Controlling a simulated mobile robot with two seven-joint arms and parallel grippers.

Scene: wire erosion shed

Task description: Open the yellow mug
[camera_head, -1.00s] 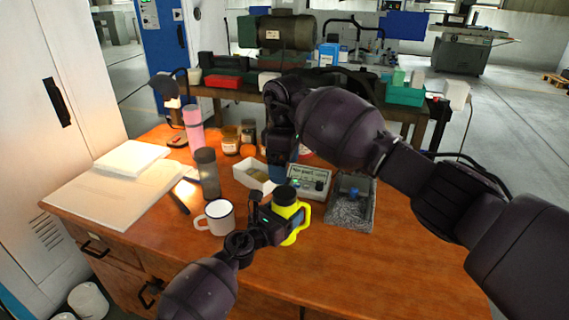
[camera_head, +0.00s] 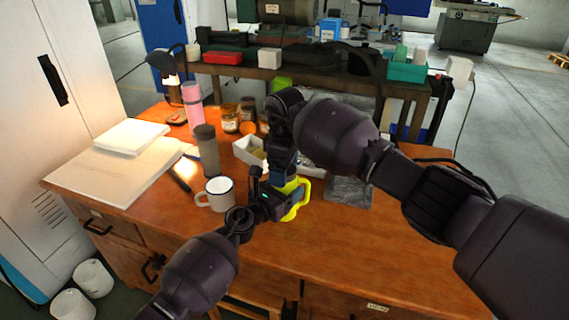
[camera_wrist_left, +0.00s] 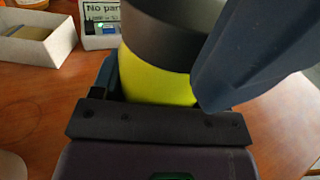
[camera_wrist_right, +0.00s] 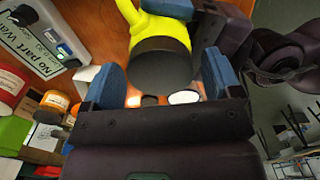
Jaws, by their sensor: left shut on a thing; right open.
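The yellow mug (camera_head: 302,196) stands at the middle of the wooden table, its handle to the right. My left gripper (camera_head: 284,203) is shut on its body from the left; the left wrist view shows the yellow body (camera_wrist_left: 150,82) and the wide dark lid (camera_wrist_left: 165,38) on top. My right gripper (camera_head: 284,176) is above the mug and hides the lid in the head view. In the right wrist view the right gripper (camera_wrist_right: 163,80) is open, with the lid (camera_wrist_right: 165,62) between its blue fingers. I cannot tell whether they touch it.
A white enamel mug (camera_head: 216,194) and a dark grey bottle (camera_head: 207,150) stand left of the mug. A white box (camera_head: 246,150) is behind it. A label device (camera_wrist_right: 30,35) shows in the right wrist view. The table's front right is clear.

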